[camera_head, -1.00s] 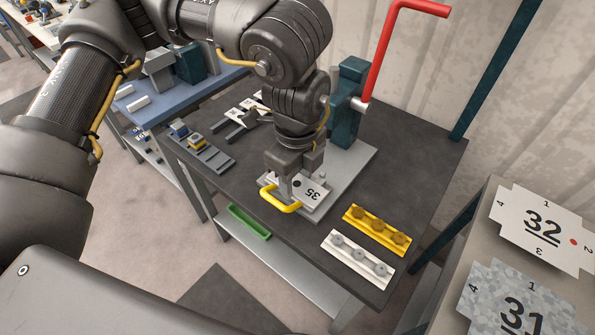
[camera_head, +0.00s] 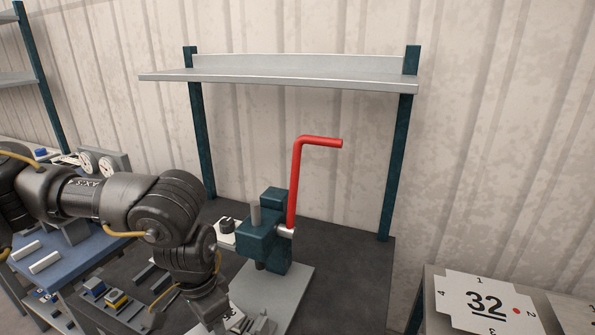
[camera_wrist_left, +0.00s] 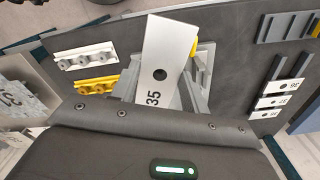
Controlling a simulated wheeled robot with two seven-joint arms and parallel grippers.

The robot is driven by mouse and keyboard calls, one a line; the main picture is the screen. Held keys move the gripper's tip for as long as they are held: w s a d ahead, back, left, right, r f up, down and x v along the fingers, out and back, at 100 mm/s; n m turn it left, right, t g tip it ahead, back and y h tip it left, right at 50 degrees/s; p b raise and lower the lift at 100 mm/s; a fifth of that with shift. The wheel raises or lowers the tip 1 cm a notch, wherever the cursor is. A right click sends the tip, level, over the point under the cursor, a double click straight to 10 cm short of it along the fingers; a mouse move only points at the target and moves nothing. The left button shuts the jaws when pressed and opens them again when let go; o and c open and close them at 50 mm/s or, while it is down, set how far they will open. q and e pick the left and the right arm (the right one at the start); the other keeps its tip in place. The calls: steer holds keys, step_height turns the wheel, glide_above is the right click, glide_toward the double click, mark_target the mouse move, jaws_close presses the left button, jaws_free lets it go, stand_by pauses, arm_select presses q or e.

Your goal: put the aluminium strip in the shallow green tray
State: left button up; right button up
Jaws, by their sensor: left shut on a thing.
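A pale metal strip marked 35, with a round hole, is the aluminium strip by its look (camera_wrist_left: 162,58). It fills the middle of the left wrist view, and part of it shows at the bottom edge of the head view. My left gripper (camera_head: 212,312) is shut on it, at the front left of the press base; its fingertips are largely hidden. I cannot tell whether the strip touches the base. The shallow green tray is in neither current view. My right gripper is not in view.
The press (camera_head: 264,243) with its upright red crank (camera_head: 296,185) stands close right of my left gripper. A yellow holder (camera_wrist_left: 97,84) and a white holder (camera_wrist_left: 84,56) lie on the bench. A shelf (camera_head: 300,76) spans the back. Plate 32 (camera_head: 484,303) lies at right.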

arm_select(q)
steer(key=a+f+n, duration=0.2)
steer(key=a+n, duration=0.1)
steer(key=a, duration=0.3)
step_height(320, 180, up, 11)
steer(key=w+n, duration=0.2)
steer(key=shift+w+d+f, duration=0.15)
steer(key=shift+w, duration=0.15)
